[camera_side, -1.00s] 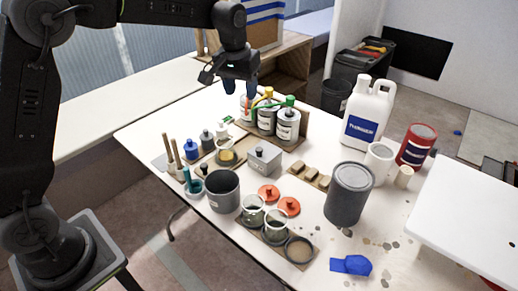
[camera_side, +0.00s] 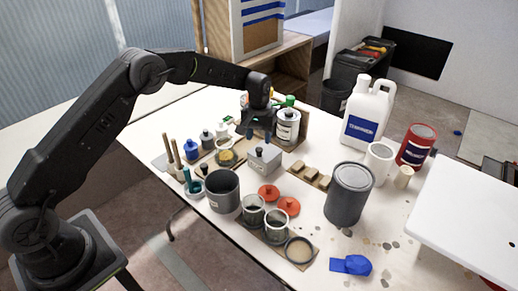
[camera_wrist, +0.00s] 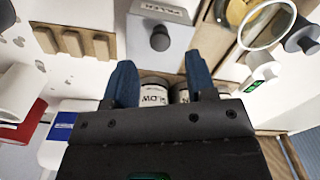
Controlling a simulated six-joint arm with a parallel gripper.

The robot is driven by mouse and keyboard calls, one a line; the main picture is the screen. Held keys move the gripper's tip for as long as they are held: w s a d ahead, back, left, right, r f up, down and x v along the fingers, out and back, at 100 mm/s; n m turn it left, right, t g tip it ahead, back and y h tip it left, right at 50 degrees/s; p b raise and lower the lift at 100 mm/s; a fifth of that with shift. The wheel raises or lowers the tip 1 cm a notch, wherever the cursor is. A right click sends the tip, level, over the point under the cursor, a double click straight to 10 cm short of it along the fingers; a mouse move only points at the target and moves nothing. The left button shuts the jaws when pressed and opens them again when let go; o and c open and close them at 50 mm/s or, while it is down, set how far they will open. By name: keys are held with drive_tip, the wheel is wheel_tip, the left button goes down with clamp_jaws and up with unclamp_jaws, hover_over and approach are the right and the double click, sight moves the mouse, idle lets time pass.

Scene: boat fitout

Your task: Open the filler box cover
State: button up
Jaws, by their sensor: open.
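The filler box (camera_side: 262,165) is a small grey box with a flat cover and a dark knob (camera_side: 259,151) on top. It stands on the white table, and its cover is on. In the wrist view the box (camera_wrist: 150,50) lies beyond the fingertips at the top, with its dark knob (camera_wrist: 160,38) and upside-down lettering. My gripper (camera_side: 257,136) is open and empty, with blue fingers. It is above and just behind the box in the side view, apart from the knob. In the wrist view the two fingers (camera_wrist: 158,70) show wide apart.
Labelled bottles (camera_side: 287,128) stand in a wooden rack close behind my gripper. Wooden blocks (camera_side: 311,174), red lids (camera_side: 288,206), glass jars (camera_side: 253,213) and a dark grey can (camera_side: 348,194) are nearby. A round dish (camera_wrist: 267,24) is beside the box in the wrist view.

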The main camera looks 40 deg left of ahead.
sight(259, 149)
wheel_tip(259, 149, down, 6)
drive_tip(key=shift+r, duration=0.15)
drive_tip(key=shift+c, duration=0.3)
clamp_jaws()
idle(0.4)
